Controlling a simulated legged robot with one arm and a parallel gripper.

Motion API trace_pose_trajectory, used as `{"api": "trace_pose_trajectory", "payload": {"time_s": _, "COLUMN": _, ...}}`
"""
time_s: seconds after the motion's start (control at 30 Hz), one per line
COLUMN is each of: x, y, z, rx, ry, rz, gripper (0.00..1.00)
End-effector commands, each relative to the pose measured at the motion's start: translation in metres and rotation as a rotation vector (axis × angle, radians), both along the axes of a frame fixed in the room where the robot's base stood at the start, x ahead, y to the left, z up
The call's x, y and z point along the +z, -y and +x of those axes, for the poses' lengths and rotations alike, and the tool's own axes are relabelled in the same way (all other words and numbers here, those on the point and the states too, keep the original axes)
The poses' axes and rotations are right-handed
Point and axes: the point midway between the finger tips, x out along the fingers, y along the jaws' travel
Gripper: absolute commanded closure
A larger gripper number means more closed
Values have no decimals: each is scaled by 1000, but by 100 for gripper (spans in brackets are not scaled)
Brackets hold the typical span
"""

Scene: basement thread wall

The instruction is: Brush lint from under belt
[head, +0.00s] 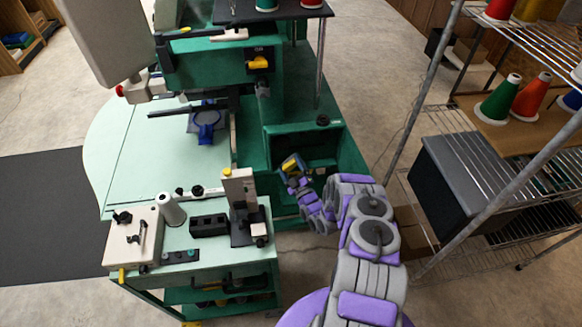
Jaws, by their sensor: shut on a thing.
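My gripper (294,179) reaches into the open bay on the side of the green machine (218,65). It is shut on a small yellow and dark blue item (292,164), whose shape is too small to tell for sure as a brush. The open bay (345,137) has a green rim and a dark inside. No belt can be made out, and no lint is visible. The far inside of the bay and the tip of the held item are partly hidden by the gripper and the shadow.
A green cart (200,265) with a white box, a white spool and black parts stands left of my arm. A wire rack (480,135) with thread cones (500,98) and a grey bin (465,185) stands close on the right.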

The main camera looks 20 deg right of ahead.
Motion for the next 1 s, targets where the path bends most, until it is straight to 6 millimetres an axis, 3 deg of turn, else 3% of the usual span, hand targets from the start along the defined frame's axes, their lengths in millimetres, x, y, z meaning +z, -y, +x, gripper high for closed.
{"api": "trace_pose_trajectory", "payload": {"time_s": 1.0, "x": 0, "y": 4, "z": 13, "rx": 0, "ry": 2, "rz": -1, "gripper": 40}}
